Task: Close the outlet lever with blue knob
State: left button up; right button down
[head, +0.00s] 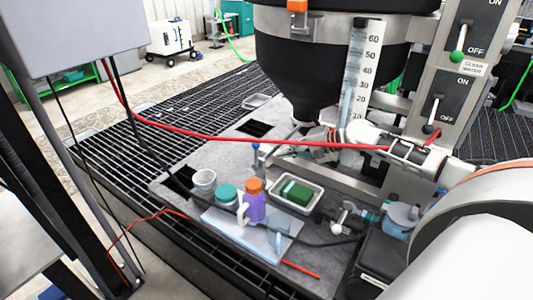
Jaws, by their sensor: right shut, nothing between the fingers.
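The blue knob (256,146) tops a thin, upright lever (257,162) left of the tank's outlet, behind the purple bottle. Its base is partly hidden, so the valve's setting cannot be told. My right arm comes in from the right. My right gripper (313,146) is small in the view, under the black tank cone (303,98). It is shut and empty, to the right of the knob and apart from it; its fingertips are hard to make out among the fittings. My left gripper is not in view.
A red hose (215,137) crosses in front of the outlet. A purple bottle (254,207), a teal-lidded jar (227,193), a white cup (204,180) and a tray with a green block (296,193) crowd the grey deck.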

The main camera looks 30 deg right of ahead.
aim_at(256, 156)
jog(key=w+a+f, duration=0.1)
jog(key=w+a, duration=0.2)
jog(key=w, duration=0.2)
jog(key=shift+w+a+f, duration=0.2)
jog(key=shift+a, duration=0.05)
jog(key=shift+w+r, duration=0.15)
jog(key=shift+r, duration=0.05)
